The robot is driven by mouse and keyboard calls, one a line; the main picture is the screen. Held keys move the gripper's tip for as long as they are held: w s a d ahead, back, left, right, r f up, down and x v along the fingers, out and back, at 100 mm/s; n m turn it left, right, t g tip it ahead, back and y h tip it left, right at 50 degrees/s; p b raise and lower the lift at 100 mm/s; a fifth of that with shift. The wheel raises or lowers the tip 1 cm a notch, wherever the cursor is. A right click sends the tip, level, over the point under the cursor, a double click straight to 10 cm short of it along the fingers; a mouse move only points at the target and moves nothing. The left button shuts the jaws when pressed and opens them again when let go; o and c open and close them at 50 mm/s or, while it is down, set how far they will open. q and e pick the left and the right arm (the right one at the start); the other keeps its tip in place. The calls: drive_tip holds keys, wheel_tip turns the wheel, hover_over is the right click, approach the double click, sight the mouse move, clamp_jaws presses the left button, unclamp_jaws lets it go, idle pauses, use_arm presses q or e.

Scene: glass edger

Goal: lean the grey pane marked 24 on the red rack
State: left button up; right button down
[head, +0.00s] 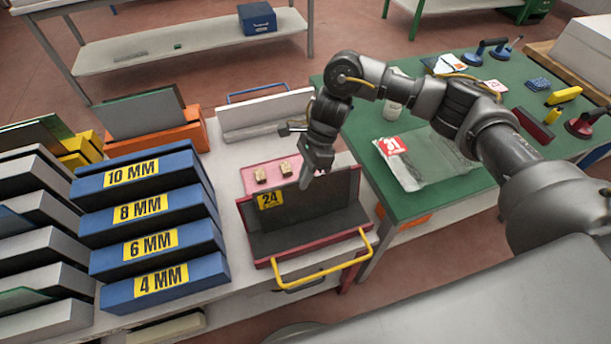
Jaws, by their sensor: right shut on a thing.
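The dark grey pane (312,208) carries a yellow label marked 24 at its upper left corner. It stands in the red rack (318,249), close to the rack's back; whether its back touches the rack cannot be told. The rack has a dark base and a yellow handle at the front. My right gripper (307,183) reaches down from above and is shut on the pane near the middle of its top edge. Its fingers partly hide that edge. My left gripper is not in view.
A pink tray (249,185) with small tan blocks lies behind the pane. Blue racks (210,271) stand left, an orange rack (197,135) and a white rack (233,121) behind. A green table (372,119) with a bagged item and tools is to the right.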

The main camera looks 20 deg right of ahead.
drive_tip(key=c, duration=1.5)
unclamp_jaws()
drive_tip(key=shift+f, duration=0.1)
drive_tip(key=b+v, duration=0.2)
drive_tip(key=v, duration=0.8)
drive_tip(key=shift+r, duration=0.4)
drive_tip(key=shift+d, duration=0.15)
